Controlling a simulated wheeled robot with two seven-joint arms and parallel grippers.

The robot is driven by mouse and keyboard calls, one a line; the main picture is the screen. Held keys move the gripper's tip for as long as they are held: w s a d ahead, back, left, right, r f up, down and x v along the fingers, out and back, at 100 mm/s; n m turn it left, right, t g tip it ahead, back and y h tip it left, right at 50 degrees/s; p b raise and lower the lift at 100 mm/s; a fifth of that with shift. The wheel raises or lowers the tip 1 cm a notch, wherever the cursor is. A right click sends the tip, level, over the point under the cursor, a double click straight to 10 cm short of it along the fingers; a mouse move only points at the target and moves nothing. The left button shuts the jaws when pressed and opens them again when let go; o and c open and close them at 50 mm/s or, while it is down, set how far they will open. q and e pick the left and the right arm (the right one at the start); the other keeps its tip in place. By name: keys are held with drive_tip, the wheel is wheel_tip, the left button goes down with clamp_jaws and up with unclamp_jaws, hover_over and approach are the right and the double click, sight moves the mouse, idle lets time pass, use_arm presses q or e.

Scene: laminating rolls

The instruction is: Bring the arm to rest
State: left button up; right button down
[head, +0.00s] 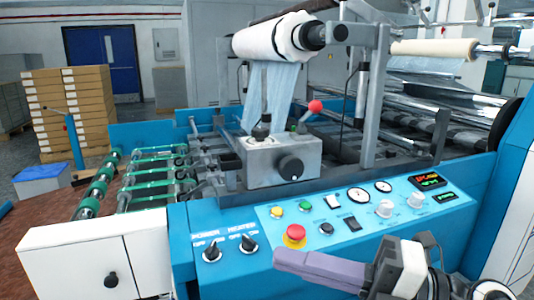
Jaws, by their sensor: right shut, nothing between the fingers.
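My right gripper (277,262) is in front of the blue control panel (335,235), at the bottom right of the head view. Its mauve fingers lie together, pointing left, and hold nothing. They are just below the red emergency button (295,234); whether they touch the panel I cannot tell. The wrist and part of my arm (410,270) run to the bottom right. My left gripper is not in view.
Two black switches (211,249) sit left of the red button. A grey box with a red-knobbed lever (314,106) stands behind the panel, under a white film roll (270,38). A white cabinet (80,262) is at the left front. Stacked cartons (60,105) stand far left.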

drive_tip(key=w+d+f+m+t+h, duration=0.2)
drive_tip(key=d+f+m+t+h, duration=0.35)
drive_tip(key=f+m, duration=0.55)
drive_tip(key=w+d+f+m+t+h, duration=0.35)
drive_tip(key=f+m+t+h, duration=0.2)
drive_tip(key=f+m, duration=0.6)
drive_tip(key=s+d+f+m+g+h, duration=0.1)
drive_tip(key=s+f+m+g, duration=0.3)
drive_tip(key=s+f, duration=0.5)
drive_tip(key=s+d+f+m+g+h, duration=0.1)
drive_tip(key=s+f+m+g+h, duration=0.2)
drive_tip(key=s+f, duration=0.7)
wheel_tip(320, 180, down, 3)
drive_tip(key=shift+d+r+m+g, duration=0.1)
drive_tip(key=shift+d+m+g, duration=0.2)
drive_tip(key=shift+m+g, duration=0.6)
drive_tip(key=c, duration=2.5)
unclamp_jaws()
drive_tip(key=shift+m+t, duration=0.25)
drive_tip(key=shift+t, duration=0.05)
